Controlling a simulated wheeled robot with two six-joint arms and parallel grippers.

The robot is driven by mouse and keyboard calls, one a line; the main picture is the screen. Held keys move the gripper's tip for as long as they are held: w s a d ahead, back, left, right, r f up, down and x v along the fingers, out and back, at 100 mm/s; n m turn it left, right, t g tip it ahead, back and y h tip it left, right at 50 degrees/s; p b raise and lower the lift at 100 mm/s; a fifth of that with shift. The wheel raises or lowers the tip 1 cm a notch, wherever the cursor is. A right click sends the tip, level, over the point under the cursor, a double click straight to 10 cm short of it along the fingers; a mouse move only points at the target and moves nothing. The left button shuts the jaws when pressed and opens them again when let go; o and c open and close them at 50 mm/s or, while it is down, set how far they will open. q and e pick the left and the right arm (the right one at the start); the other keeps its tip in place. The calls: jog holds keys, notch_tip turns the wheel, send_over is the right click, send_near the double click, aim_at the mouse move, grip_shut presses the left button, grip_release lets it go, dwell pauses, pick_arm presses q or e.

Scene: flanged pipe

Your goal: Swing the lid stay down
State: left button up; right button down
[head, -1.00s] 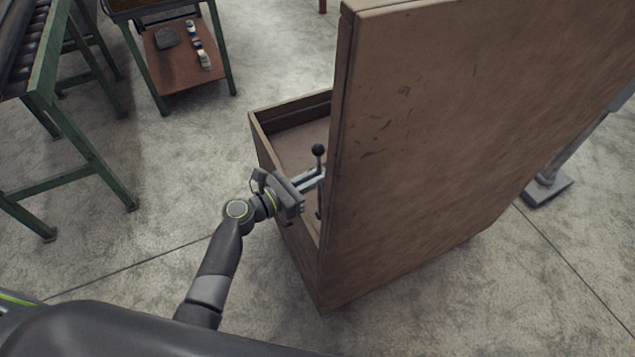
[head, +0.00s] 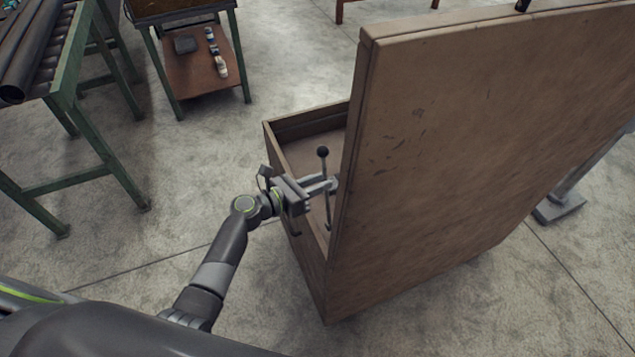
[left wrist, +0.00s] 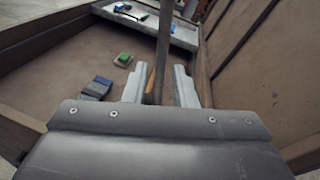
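The lid stay (head: 327,207) is a thin grey rod with a black ball knob on top. It stands nearly upright inside a brown chest (head: 290,168), close to the raised lid (head: 480,150). My left gripper (head: 331,185) reaches over the chest's left wall to the rod, below the knob. In the left wrist view the two fingers (left wrist: 160,86) are apart. The stay (left wrist: 163,50) runs between them, with gaps showing on both sides. The rod's lower end is hidden behind the gripper body in that view. My right gripper is not in view.
Inside the chest lie a green block (left wrist: 123,60), blue-grey blocks (left wrist: 97,88) and a pale tray (left wrist: 150,25) with small items. Green-framed tables stand to the left, one with a lower shelf (head: 195,75). The floor in front is clear.

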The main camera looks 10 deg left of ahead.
pick_arm(q)
jog(key=shift+o, duration=0.6)
jog(key=b+v, duration=0.3)
jog(key=v, duration=1.4)
jog(key=shift+a, duration=0.2)
jog(key=shift+s+r, duration=0.1)
jog(key=shift+s, duration=0.05)
jog(key=shift+c, duration=0.3)
